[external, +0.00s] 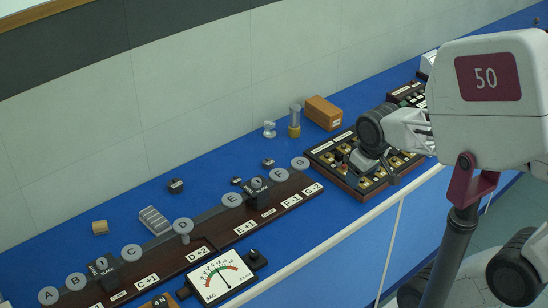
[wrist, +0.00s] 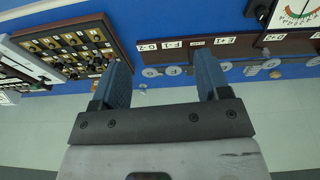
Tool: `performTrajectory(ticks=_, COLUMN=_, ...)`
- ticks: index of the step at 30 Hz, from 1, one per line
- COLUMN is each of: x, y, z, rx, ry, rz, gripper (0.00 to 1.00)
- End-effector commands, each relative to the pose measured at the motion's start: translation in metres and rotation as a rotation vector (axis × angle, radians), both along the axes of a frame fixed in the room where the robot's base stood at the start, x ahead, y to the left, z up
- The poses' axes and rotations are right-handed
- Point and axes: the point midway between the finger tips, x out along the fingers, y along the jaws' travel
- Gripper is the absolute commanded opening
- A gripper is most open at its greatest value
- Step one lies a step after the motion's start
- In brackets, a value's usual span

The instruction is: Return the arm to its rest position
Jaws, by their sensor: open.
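My gripper (wrist: 162,75) is open in the wrist view, with its two dark fingers spread apart and nothing between them. In the external view my gripper (external: 375,168) hangs over the dark board with brass fittings (external: 323,158), partly hidden by my own wrist. I cannot tell from the external view how high it is above the board. The same board shows at the upper left of the wrist view (wrist: 108,28).
A long dark rail (external: 205,237) with several grey discs and labels runs along the blue bench (external: 210,165). A white dial meter (external: 221,278) stands at the front. A wooden block (external: 323,112) and a glass cylinder (external: 294,118) stand near the wall (external: 200,90).

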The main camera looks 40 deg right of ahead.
Motion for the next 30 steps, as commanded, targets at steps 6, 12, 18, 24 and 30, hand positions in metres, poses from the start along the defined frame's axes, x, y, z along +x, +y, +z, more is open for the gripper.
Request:
performTrajectory(ticks=6, x=-0.017, y=0.001, z=-0.004, rx=0.017, ry=-0.009, rz=-0.073, gripper=0.69)
performTrajectory(ticks=12, x=-0.017, y=0.001, z=-0.005, rx=0.018, ry=-0.009, rz=-0.077, gripper=0.69)
performTrajectory(ticks=18, x=-0.017, y=0.001, z=-0.004, rx=0.018, ry=-0.010, rz=-0.076, gripper=0.69)
performTrajectory(ticks=24, x=-0.017, y=0.001, z=-0.004, rx=0.018, ry=-0.010, rz=-0.076, gripper=0.69)
performTrajectory(ticks=30, x=-0.017, y=0.001, z=-0.004, rx=0.018, ry=-0.010, rz=-0.076, gripper=0.69)
